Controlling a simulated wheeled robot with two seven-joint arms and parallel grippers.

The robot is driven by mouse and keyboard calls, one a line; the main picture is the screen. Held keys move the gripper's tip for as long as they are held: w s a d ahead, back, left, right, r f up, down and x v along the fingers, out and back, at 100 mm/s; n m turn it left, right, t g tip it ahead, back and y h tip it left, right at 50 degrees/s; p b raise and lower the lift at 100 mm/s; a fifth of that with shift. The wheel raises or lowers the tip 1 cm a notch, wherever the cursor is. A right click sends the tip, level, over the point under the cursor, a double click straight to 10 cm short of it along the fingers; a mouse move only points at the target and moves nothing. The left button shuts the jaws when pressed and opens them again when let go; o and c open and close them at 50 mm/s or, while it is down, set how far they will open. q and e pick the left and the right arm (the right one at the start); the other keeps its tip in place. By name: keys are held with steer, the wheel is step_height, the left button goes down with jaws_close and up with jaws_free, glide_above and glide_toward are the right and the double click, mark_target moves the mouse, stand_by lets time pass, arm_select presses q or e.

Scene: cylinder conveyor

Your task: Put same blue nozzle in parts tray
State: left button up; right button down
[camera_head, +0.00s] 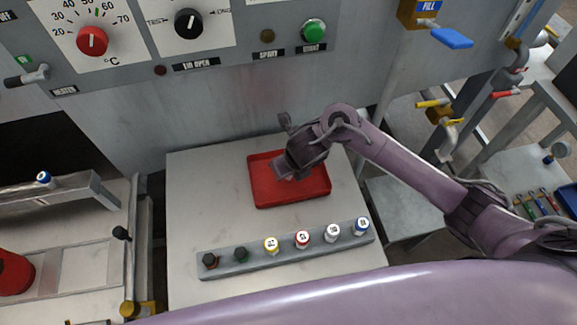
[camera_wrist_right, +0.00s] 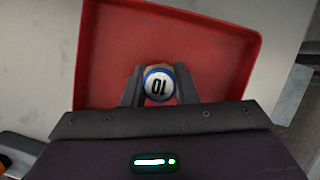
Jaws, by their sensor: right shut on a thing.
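The red parts tray (camera_head: 312,193) lies on the white table in the head view. My right gripper (camera_head: 284,172) is over the tray. In the right wrist view my right gripper (camera_wrist_right: 158,88) is shut on a blue-rimmed nozzle (camera_wrist_right: 158,85) with a white top marked 10. The nozzle is over the tray (camera_wrist_right: 112,45), which fills most of that view. I cannot tell whether the nozzle touches the tray floor. In the head view the gripper hides the nozzle. My left gripper is not in view.
A grey rack (camera_head: 290,256) in front of the tray holds several nozzles, including another blue one (camera_head: 361,225) at its right end. Another blue-topped nozzle (camera_head: 44,177) sits on the machine at left. A control panel (camera_head: 150,30) stands behind. The table left of the tray is clear.

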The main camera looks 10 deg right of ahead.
steer(key=shift+f, duration=0.15)
steer(key=c, duration=1.1)
jaws_free()
steer(key=shift+c, duration=0.2)
steer(key=shift+s+r, duration=0.1)
steer(key=shift+r, duration=0.45)
steer(key=p+v, duration=0.6)
steer(key=v, duration=0.5)
steer(key=shift+s, duration=0.15)
